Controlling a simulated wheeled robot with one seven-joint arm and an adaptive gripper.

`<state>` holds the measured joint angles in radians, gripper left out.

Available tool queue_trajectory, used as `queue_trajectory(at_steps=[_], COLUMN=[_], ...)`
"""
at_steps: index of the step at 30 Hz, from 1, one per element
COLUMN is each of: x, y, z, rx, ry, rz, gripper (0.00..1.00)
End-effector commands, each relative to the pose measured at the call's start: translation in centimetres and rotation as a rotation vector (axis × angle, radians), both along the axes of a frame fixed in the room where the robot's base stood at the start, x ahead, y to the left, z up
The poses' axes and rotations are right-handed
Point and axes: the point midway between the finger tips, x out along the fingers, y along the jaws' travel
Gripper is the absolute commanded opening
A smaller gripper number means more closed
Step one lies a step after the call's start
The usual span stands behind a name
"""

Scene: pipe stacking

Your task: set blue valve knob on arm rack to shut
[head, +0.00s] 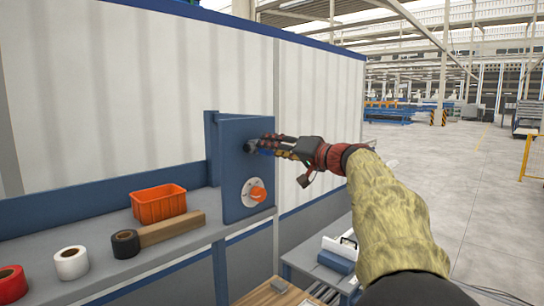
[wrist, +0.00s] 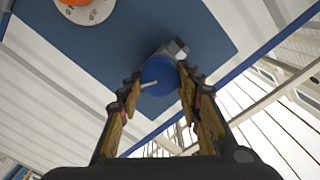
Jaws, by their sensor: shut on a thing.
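The blue valve knob (wrist: 158,76) sits on the upper part of a blue upright panel, with a pale pointer line on its face and a grey fitting behind it. In the head view the knob (head: 265,151) is mostly hidden by my gripper. My gripper (head: 268,146) reaches in from the right. In the wrist view my gripper (wrist: 159,88) has one finger on each side of the knob and is shut on it. I cannot read any position marks around the blue knob. The panel (head: 232,165) stands at the end of a grey shelf.
An orange knob (head: 257,194) on a pale round plate sits lower on the same panel. The shelf (head: 100,236) holds an orange bin (head: 158,203), a cardboard piece (head: 172,228) and black (head: 125,244), white (head: 71,263) and red (head: 11,284) tape rolls. Open floor lies at right.

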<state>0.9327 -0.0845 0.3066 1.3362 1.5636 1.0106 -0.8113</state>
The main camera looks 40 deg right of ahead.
Motion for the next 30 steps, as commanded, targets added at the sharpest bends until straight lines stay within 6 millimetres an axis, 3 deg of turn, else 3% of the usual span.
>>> queue_trajectory(at_steps=[30], x=[0.05], y=[-0.21], z=[-0.4], rx=[0.915], ry=[0.073], rz=[0.0], gripper=[0.1])
